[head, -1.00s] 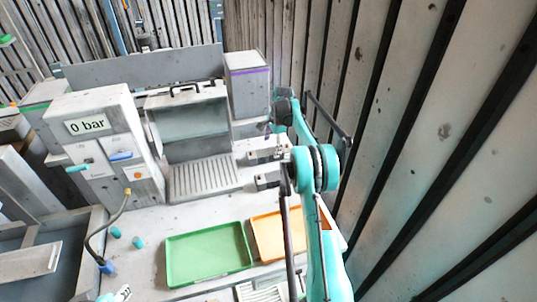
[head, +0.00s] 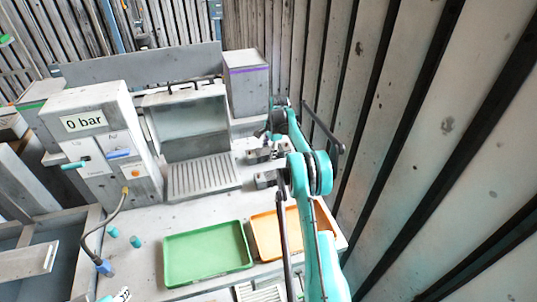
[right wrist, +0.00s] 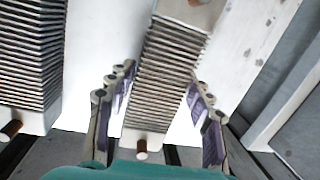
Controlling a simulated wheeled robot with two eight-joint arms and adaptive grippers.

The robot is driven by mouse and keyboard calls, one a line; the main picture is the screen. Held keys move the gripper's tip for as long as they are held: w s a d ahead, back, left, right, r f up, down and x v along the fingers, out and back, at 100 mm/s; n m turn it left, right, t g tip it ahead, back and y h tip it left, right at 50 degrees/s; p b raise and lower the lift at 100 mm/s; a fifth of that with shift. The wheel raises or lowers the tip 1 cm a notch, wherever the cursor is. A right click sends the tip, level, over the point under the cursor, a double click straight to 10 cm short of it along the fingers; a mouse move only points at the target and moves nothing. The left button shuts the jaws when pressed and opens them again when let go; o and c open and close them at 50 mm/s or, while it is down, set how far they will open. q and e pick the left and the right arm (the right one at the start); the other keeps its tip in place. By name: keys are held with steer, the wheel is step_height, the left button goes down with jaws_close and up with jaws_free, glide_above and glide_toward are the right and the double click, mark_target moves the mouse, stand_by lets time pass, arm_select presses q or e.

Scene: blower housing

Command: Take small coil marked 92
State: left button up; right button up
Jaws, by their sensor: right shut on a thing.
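A finned metal coil (right wrist: 166,62) with a pale end block and a copper-coloured stub stands between the fingers of my right gripper (right wrist: 158,108) in the right wrist view. The gripper is shut on it, with purple pads on both sides. A second finned coil (right wrist: 30,65) stands to the left, apart from the gripper. No number can be read on either coil. In the head view my right gripper (head: 264,135) is at the back right of the bench, small and partly hidden by my arm.
A green tray (head: 208,254) and an orange tray (head: 266,236) lie on the front of the bench. A slatted wall (head: 420,150) closes the right side.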

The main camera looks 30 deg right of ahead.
mark_target(267, 149)
steer(key=shift+r, duration=0.7)
jaws_close()
step_height(267, 149, up, 3)
steer(key=shift+f+p, duration=0.1)
steer(key=shift+p, duration=0.65)
steer(key=s+r+p, duration=0.1)
steer(key=s+r, duration=0.5)
steer(key=s, duration=0.5)
steer(key=shift+s+d+r+p, duration=0.3)
steer(key=shift+s+r+p, duration=0.05)
steer(key=shift+f, duration=0.1)
